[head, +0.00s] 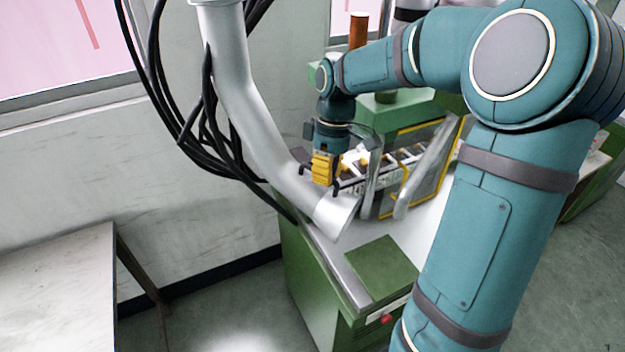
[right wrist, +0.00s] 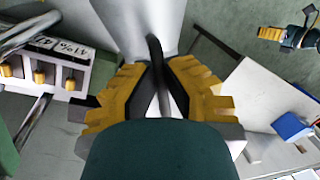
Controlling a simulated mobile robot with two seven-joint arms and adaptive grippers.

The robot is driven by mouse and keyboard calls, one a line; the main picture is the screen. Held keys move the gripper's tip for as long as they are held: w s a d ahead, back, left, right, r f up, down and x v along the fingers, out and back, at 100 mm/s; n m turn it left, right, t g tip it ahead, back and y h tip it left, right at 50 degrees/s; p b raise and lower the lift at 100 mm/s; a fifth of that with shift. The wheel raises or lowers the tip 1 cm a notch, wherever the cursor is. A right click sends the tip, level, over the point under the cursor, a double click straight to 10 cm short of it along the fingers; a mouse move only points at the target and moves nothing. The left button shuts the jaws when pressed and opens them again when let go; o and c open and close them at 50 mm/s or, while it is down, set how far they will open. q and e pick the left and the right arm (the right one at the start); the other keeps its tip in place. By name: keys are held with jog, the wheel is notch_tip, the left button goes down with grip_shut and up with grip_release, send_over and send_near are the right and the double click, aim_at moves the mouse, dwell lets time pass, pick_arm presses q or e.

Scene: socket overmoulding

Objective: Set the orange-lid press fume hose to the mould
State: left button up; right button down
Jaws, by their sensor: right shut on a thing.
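The silver fume hose (head: 242,95) comes down from the top and bends right to its flared mouth (head: 337,215), in front of the mould (head: 372,180) in the picture. My right gripper (head: 322,182) is shut on the hose's dark handle (right wrist: 160,85), with yellow fingers on both sides of it. The press (head: 395,118) is green with an orange-brown cylinder (head: 359,30) on top. The mould row with yellow pieces also shows in the right wrist view (right wrist: 70,68). My left gripper (right wrist: 270,33) shows small there; its opening is unclear.
Black cables (head: 205,130) hang close beside the hose. A clear guard with a yellow frame (head: 430,165) stands right of the mould. A pale table (head: 60,285) is at lower left, with open floor between.

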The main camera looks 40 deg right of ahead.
jog(key=shift+w+d+n+p, duration=0.1)
jog(key=shift+w+d+n, duration=0.15)
jog(key=shift+d, duration=0.2)
jog(key=shift+w+d+n+p, duration=0.15)
jog(key=shift+d+n, duration=0.15)
jog(key=shift+d, duration=0.2)
jog(key=shift+w+d+n+p, duration=0.15)
jog(key=shift+d+n, duration=0.1)
jog(key=shift+d, duration=0.2)
jog(key=c, duration=1)
grip_release()
jog(key=shift+w, duration=0.1)
jog(key=shift+d+f, duration=0.1)
jog(key=r, duration=0.4)
jog(key=d+r, duration=0.1)
jog(key=r, duration=0.3)
jog(key=w+d+r, duration=0.1)
jog(key=r, duration=0.3)
jog(key=shift+w, duration=0.1)
jog(key=shift+f, duration=0.1)
